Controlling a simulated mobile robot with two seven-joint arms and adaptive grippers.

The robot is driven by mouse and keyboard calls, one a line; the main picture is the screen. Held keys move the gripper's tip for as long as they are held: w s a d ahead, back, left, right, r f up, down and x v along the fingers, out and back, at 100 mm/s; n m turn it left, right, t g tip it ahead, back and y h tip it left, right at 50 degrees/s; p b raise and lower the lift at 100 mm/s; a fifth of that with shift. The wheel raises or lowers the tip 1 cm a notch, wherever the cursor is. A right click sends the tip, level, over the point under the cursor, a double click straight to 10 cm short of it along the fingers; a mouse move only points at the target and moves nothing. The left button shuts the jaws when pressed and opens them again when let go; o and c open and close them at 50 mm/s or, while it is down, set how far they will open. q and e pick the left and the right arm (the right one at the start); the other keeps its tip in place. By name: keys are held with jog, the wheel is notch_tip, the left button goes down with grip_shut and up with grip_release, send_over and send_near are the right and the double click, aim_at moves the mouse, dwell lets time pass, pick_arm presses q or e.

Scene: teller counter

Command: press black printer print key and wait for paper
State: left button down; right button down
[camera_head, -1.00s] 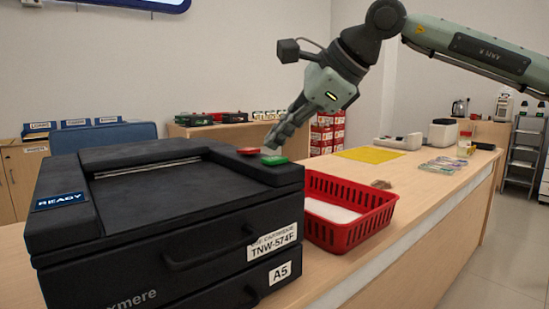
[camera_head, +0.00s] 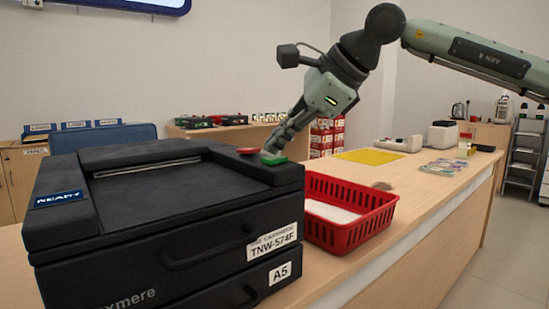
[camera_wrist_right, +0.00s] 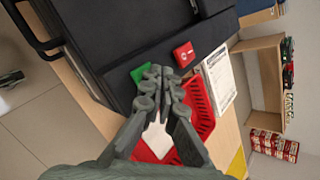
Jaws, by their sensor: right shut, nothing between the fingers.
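The black printer (camera_head: 150,195) stands on the counter at the left, its display (camera_head: 58,199) reading READY. A green key (camera_head: 273,160) and a red key (camera_head: 250,151) sit on its top right edge. My right gripper (camera_head: 268,153) is shut and empty, pointing down at the green key. In the right wrist view the fingertips (camera_wrist_right: 163,72) are close beside the green key (camera_wrist_right: 140,73), with the red key (camera_wrist_right: 183,54) on their other side. I cannot tell whether they touch the green key. My left gripper is not in view.
A red basket (camera_head: 352,232) with white paper (camera_head: 330,211) inside stands just right of the printer. A yellow mat (camera_head: 368,156), banknotes (camera_head: 443,167) and small machines lie farther along the counter. The counter's middle is mostly clear.

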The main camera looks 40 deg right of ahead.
aim_at(278, 158)
jog(key=shift+f+b, duration=0.35)
jog(key=shift+f, duration=0.1)
dwell(0.3)
jog(key=shift+r, duration=0.15)
jog(key=shift+r+p, duration=0.75)
notch_tip(278, 158, up, 5)
jog(key=p, duration=0.4)
dwell(1.0)
